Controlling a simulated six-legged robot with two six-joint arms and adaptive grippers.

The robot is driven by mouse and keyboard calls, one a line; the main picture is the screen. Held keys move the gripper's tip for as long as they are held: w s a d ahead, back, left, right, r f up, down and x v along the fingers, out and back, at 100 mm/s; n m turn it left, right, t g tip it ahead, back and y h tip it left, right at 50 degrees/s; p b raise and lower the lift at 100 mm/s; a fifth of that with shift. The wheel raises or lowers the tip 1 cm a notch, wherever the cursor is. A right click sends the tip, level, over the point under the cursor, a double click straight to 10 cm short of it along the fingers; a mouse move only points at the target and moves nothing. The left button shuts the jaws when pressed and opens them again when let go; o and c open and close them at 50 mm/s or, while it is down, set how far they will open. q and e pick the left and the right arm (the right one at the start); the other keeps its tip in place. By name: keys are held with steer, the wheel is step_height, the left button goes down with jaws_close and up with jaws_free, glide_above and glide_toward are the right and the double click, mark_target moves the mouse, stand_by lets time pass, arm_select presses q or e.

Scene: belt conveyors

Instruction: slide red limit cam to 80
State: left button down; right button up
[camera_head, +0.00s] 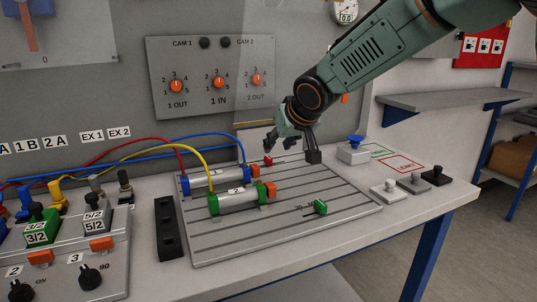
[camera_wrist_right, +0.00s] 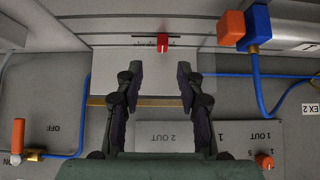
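The small red limit cam (camera_head: 268,160) sits on a slot at the back of the grey slotted plate (camera_head: 345,227). It also shows in the right wrist view (camera_wrist_right: 162,42), upright on a dark slot line with a short scale whose numbers I cannot read. My right gripper (camera_head: 292,150) hangs over the back of the plate, close to the red cam. In the right wrist view its two fingers (camera_wrist_right: 159,78) are spread apart with nothing between them, and the cam lies just beyond the fingertips, apart from them. My left gripper is not in view.
A green cam (camera_head: 320,207) sits on a front slot. A panel with orange knobs (camera_head: 218,82) stands behind. A grey box with a blue button (camera_head: 353,152) is right.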

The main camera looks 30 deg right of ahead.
mark_target(268, 157)
steer(key=shift+w+a+f, duration=0.15)
steer(key=shift+w+f, duration=0.05)
steer(key=shift+f, duration=0.1)
steer(key=p+x, duration=0.1)
steer(key=x, duration=0.4)
steer(key=shift+w+f, duration=0.15)
steer(key=shift+f, duration=0.05)
steer(key=shift+w+a+f+p, duration=0.1)
steer(key=shift+w+f+p, duration=0.15)
steer(key=shift+f+p, duration=0.05)
steer(key=shift+w+f, duration=0.1)
jaws_close()
